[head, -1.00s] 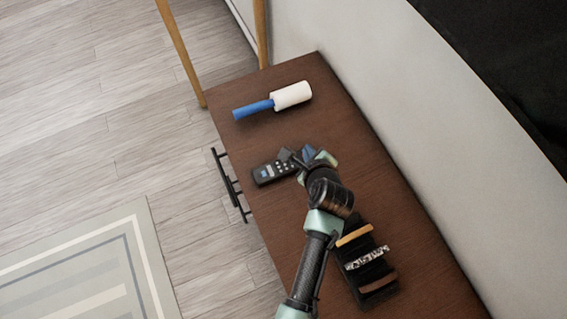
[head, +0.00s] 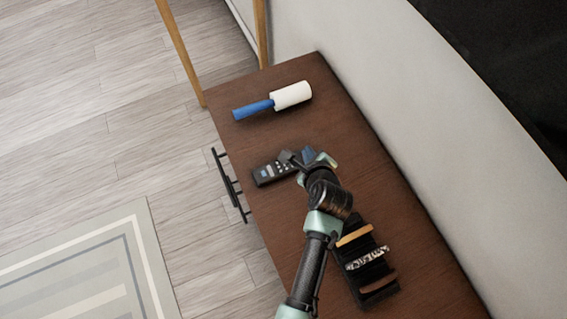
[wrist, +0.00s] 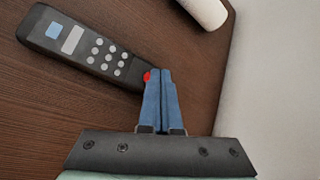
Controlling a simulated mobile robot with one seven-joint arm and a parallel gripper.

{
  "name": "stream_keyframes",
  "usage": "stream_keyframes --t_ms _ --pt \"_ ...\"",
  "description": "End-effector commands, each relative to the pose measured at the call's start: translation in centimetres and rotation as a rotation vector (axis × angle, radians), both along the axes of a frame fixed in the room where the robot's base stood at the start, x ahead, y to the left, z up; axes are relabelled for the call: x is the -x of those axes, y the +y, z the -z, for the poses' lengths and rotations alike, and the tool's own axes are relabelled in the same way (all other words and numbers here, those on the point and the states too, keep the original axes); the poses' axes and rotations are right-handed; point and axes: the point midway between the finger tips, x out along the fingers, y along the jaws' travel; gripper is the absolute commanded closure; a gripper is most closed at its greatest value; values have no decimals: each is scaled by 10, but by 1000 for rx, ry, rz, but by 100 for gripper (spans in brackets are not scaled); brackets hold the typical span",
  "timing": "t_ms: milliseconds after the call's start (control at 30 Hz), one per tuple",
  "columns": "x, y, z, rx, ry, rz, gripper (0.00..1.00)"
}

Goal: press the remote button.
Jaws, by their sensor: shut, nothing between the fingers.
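The dark remote (head: 272,171) lies on the brown cabinet top, with grey buttons and a pale screen. In the wrist view the remote (wrist: 82,47) runs from the upper left to the middle, and a red button (wrist: 147,76) shows at its near end. My gripper (head: 289,156) is over that end in the head view. In the wrist view the blue fingers of my gripper (wrist: 160,73) are shut together, empty, with their tips right beside the red button and partly covering it. I cannot tell whether they touch it.
A lint roller (head: 273,101) with a blue handle lies farther back on the cabinet top (head: 335,120). A dark holder with several bands (head: 366,262) sits beside my arm. A wall (head: 400,110) runs along the right, and black handles (head: 229,185) stick out at the left.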

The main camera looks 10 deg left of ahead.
Motion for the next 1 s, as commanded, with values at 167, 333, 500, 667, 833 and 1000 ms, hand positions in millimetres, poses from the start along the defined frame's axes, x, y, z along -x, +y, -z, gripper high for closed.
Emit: stream_keyframes --t_ms 167,333,500,667,833,1000 --pt "0 0 2 0 0 0 100" --pt "0 0 2 0 0 0 100" --pt "0 0 -3 0 0 0 100" --pt "0 0 -9 0 0 0 100" --pt "0 0 -9 0 0 0 100" --pt "0 0 -9 0 0 0 100"
